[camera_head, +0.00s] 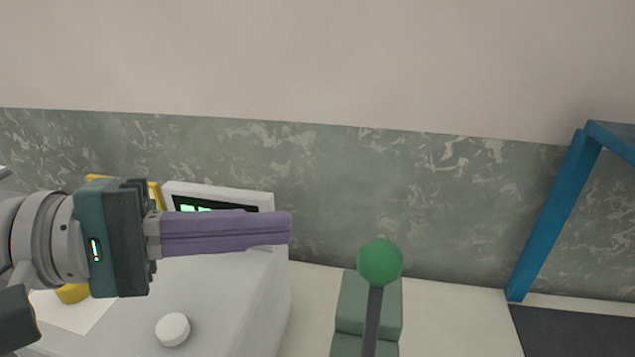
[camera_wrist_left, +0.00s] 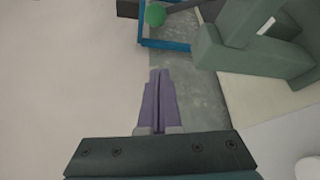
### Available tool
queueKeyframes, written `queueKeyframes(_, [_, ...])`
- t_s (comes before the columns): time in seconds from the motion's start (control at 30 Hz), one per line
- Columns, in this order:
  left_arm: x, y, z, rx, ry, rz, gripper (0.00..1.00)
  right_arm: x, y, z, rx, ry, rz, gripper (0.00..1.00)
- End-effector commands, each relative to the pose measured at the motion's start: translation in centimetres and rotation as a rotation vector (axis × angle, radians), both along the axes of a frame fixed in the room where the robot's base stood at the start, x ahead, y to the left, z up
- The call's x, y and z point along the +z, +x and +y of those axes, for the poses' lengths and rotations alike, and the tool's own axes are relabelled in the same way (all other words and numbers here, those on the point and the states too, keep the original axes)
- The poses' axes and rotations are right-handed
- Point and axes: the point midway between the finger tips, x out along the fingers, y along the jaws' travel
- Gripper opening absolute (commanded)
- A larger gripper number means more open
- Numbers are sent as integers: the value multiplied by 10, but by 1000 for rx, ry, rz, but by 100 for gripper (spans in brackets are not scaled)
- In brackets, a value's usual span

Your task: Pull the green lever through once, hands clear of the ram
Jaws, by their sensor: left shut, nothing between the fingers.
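The green lever shows as a green ball knob (camera_head: 380,262) on a dark grey shaft (camera_head: 372,320), standing in front of a grey-green housing (camera_head: 352,302) in the head view. In the left wrist view the ball (camera_wrist_left: 155,15) is at the top, with the housing (camera_wrist_left: 255,40) to its right. My left gripper (camera_head: 290,227) has purple fingers, shut and empty. It points right, to the left of the ball and apart from it. Its fingers also show in the left wrist view (camera_wrist_left: 158,72). I cannot make out the ram. My right gripper is not in view.
A white machine with a green-lit screen (camera_head: 185,207) and a round white button (camera_head: 172,329) stands below and behind my left gripper. A blue frame (camera_head: 553,220) stands at the right beside a dark mat (camera_head: 575,333). The wall is behind.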

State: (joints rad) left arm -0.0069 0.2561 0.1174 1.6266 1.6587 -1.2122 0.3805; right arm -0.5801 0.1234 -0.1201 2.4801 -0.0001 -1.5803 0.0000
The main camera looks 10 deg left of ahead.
Motion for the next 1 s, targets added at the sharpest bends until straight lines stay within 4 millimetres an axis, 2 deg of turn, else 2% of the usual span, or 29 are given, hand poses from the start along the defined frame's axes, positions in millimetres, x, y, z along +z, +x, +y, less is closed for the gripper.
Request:
queueKeyframes(0.2, [-2,22,-43,-2,-5,-1,0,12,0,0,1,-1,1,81])
queueKeyframes(0.37, [-5,33,-70,-2,-3,1,0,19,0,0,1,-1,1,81])
queueKeyframes(0.43, [1,18,-69,-1,-1,3,0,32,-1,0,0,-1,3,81])
queueKeyframes(0.6, [3,1,-71,0,1,0,0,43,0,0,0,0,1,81])
queueKeyframes(1.0, [1,-5,-72,0,0,-1,0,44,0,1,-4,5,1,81])
